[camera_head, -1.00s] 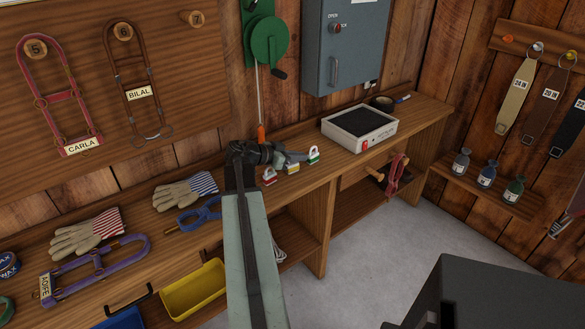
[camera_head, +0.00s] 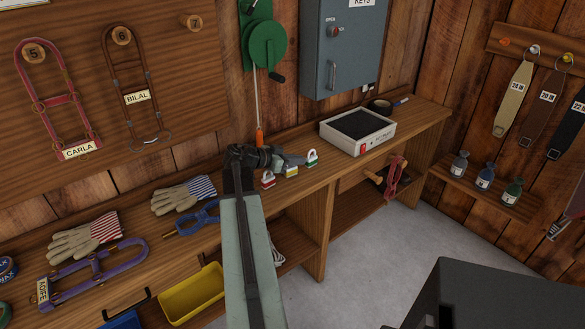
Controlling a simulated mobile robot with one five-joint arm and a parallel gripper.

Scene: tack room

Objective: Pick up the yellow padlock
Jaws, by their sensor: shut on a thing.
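The yellow padlock (camera_head: 291,170) is on the wooden bench, between a red padlock (camera_head: 267,180) on its left and a green padlock (camera_head: 311,158) on its right. My gripper (camera_head: 290,162) reaches over the bench from the left and is shut on the yellow padlock's upper part. The jaws hide most of its shackle. The yellow padlock looks upright and at bench level; I cannot tell whether it touches the wood.
A white box with a dark top (camera_head: 358,131) stands to the right on the bench. A green winch (camera_head: 267,44) hangs behind the gripper. Gloves (camera_head: 184,194) and a blue halter (camera_head: 201,217) lie left. A yellow bin (camera_head: 193,293) is below.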

